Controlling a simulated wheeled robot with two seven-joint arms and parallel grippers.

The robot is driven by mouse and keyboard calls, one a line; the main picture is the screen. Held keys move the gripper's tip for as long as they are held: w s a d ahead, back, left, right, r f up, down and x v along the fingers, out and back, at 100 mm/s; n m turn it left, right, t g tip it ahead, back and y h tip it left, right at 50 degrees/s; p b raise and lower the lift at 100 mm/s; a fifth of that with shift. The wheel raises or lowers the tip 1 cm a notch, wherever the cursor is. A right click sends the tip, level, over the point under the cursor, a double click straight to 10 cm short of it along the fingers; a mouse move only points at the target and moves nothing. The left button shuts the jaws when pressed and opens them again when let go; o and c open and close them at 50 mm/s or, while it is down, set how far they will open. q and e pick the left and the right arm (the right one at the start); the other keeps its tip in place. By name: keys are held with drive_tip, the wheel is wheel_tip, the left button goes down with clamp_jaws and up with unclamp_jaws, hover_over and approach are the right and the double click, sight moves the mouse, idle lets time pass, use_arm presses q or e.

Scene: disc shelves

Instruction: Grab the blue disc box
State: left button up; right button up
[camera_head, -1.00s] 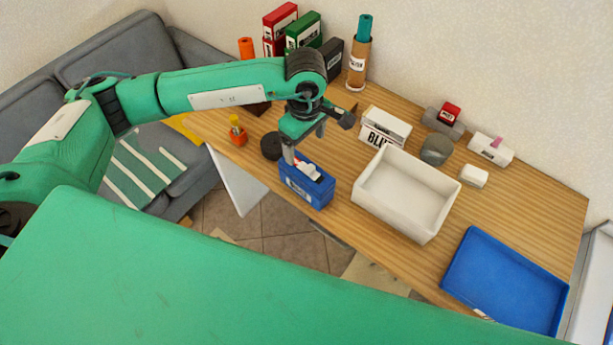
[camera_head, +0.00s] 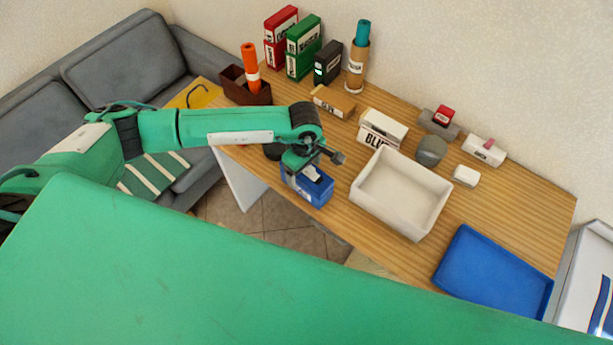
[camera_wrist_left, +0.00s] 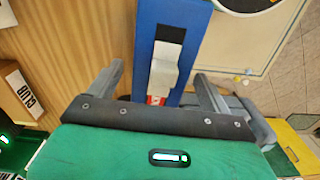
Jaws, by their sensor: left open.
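The blue disc box (camera_head: 318,194) stands on the wooden table near its front edge, left of the white bin. In the left wrist view, the blue box (camera_wrist_left: 146,42) has a dark slot and a pale tab on its top face. My left gripper (camera_head: 300,172) is over the box in the head view and hides part of it. In the left wrist view, my left gripper (camera_wrist_left: 158,72) is open, with one finger on each side of the box. I cannot tell whether the fingers touch it. My right gripper is not in view.
The white bin (camera_head: 362,194) stands right of the box, with a blue tray (camera_head: 497,275) farther right. Behind are a white labelled box (camera_head: 383,128), a grey round object (camera_head: 431,150) and red, green and black boxes. A brown box (camera_wrist_left: 20,100) shows at left in the wrist view.

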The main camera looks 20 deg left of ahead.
use_arm(q)
drive_tip(key=c, duration=1.5)
drive_tip(key=shift+r, duration=0.1)
